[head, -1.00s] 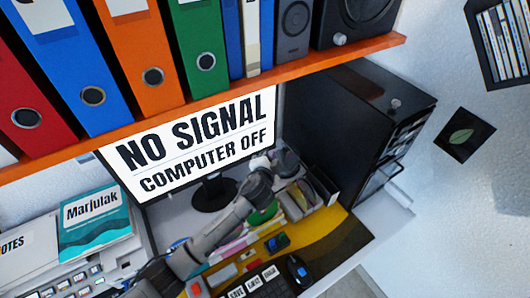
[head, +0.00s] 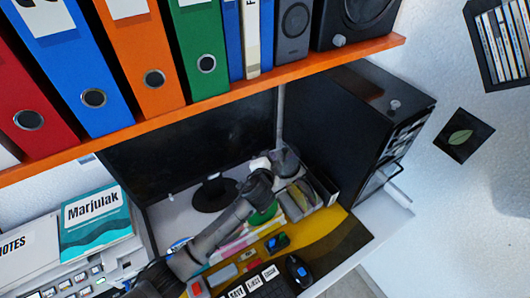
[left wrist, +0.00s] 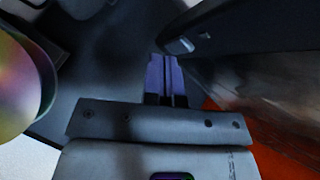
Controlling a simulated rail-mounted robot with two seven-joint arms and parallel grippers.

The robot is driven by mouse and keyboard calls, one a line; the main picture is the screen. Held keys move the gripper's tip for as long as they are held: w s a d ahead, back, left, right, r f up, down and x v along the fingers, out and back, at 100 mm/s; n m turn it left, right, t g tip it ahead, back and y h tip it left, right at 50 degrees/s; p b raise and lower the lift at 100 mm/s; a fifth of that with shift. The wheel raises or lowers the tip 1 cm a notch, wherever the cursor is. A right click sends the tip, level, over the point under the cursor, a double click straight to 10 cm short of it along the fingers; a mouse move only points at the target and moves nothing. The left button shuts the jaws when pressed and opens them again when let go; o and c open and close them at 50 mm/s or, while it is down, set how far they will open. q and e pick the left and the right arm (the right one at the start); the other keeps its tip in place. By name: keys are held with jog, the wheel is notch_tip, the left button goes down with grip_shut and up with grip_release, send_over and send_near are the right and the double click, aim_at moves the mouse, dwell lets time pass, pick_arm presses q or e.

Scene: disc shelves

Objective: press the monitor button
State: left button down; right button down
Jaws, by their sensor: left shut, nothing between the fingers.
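The monitor (head: 190,145) stands under the orange shelf in the head view, and its screen is black. In the left wrist view a dark panel edge (left wrist: 245,35), apparently the monitor's, carries a small grey button (left wrist: 180,46). My left gripper (left wrist: 167,65) is shut and empty, with its bluish fingertips right by this button. I cannot tell whether they touch it. In the head view my left arm reaches up from the lower left to the monitor's lower right corner, where the gripper (head: 284,160) is partly hidden. The right gripper is not in view.
The orange shelf (head: 230,98) with binders and speakers hangs above the monitor. A black computer case (head: 335,125) stands close on the right. A mouse (head: 298,271) and keyboard lie in front. A shiny disc (left wrist: 22,85) shows in the left wrist view.

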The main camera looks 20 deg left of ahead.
pick_arm(q)
jog(key=shift+s+d, duration=0.3)
jog(key=shift+d, duration=0.15)
jog(key=shift+s+d+p, duration=0.35)
jog(key=shift+s+d, duration=0.35)
jog(key=shift+d, duration=0.35)
jog(key=shift+s+d+p, duration=0.35)
jog(key=shift+s+d, duration=0.35)
jog(key=shift+d, duration=0.3)
